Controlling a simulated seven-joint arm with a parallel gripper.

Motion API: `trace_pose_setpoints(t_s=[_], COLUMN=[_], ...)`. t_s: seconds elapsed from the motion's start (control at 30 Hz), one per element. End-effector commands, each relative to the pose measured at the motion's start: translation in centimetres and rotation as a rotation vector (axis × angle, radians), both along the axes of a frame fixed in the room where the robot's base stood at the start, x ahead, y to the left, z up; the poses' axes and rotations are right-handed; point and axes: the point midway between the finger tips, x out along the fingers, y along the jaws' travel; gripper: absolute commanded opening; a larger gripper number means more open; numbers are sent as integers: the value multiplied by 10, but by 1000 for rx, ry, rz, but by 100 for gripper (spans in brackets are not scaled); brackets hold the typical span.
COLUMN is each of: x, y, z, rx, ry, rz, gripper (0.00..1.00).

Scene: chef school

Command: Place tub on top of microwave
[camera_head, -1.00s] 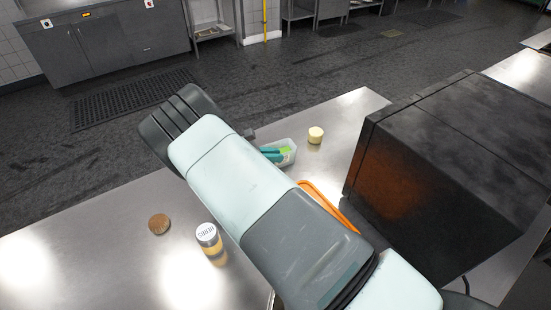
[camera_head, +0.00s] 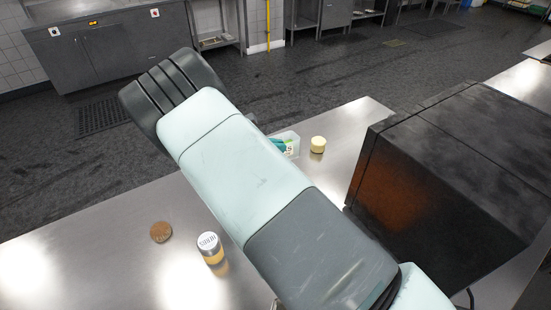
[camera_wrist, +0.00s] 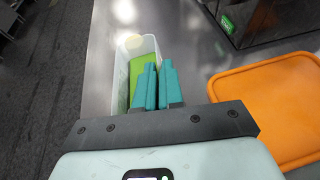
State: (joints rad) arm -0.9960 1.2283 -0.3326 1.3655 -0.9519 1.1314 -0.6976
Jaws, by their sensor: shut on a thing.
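The tub is a small translucent white container with something green inside. It shows in the head view (camera_head: 293,142), partly hidden behind my arm, and in the wrist view (camera_wrist: 151,45). My gripper (camera_wrist: 158,78) has teal fingers, one inside the tub and one outside its right wall, and it is shut on that wall. In the head view only a bit of teal finger shows beside the tub. The microwave is the large dark box (camera_head: 455,165) at the right of the head view. Its dark edge shows at the top right of the wrist view (camera_wrist: 258,22).
An orange tray or board (camera_wrist: 270,105) lies right of my gripper. A round pale yellow item (camera_head: 318,144) stands between tub and microwave. A lidded jar (camera_head: 210,248) and a brown round item (camera_head: 161,232) stand on the metal counter (camera_head: 90,250), clear at left.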

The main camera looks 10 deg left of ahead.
Motion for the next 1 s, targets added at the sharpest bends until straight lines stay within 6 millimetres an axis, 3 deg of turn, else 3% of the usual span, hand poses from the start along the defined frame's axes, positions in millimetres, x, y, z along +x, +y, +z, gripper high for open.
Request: trace_pose_setpoints(t_s=[0.1,0.37,0.47,0.57,0.8,1.0], x=[0,0,1,1,0,0], y=[0,0,1,1,0,0], z=[17,31,50,87,215,297], rx=[0,0,5,11,28,33], ry=[-2,-1,-6,-13,-31,-40], rz=[-1,0,0,0,-1,0], gripper=[0,0,0,0,0,0])
